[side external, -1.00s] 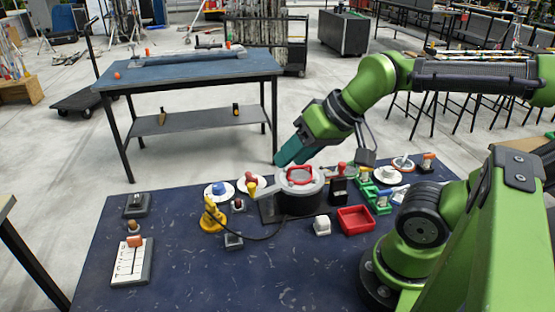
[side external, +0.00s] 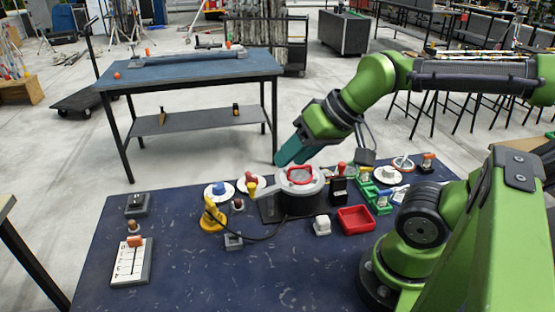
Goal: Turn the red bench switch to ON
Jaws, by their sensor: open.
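A round grey-topped device (side external: 301,190) with a red ring-shaped handle (side external: 301,175) on top stands on the blue bench top. A white panel (side external: 128,268) at the bench's left has an orange-red piece (side external: 135,241) at its far end. I cannot tell which of these is the red bench switch, and no ON mark is readable. My gripper (side external: 279,163) has teal parts, points down and left, and is just behind and above the round device in the picture. It appears empty; its finger gap is too small to make out.
A red tray (side external: 356,219), a white cube-like piece (side external: 322,225), a yellow device (side external: 213,217) with a black cable and green holders (side external: 377,198) crowd the bench around the round device. A small dark switch box (side external: 136,204) sits far left. The bench's front middle is clear.

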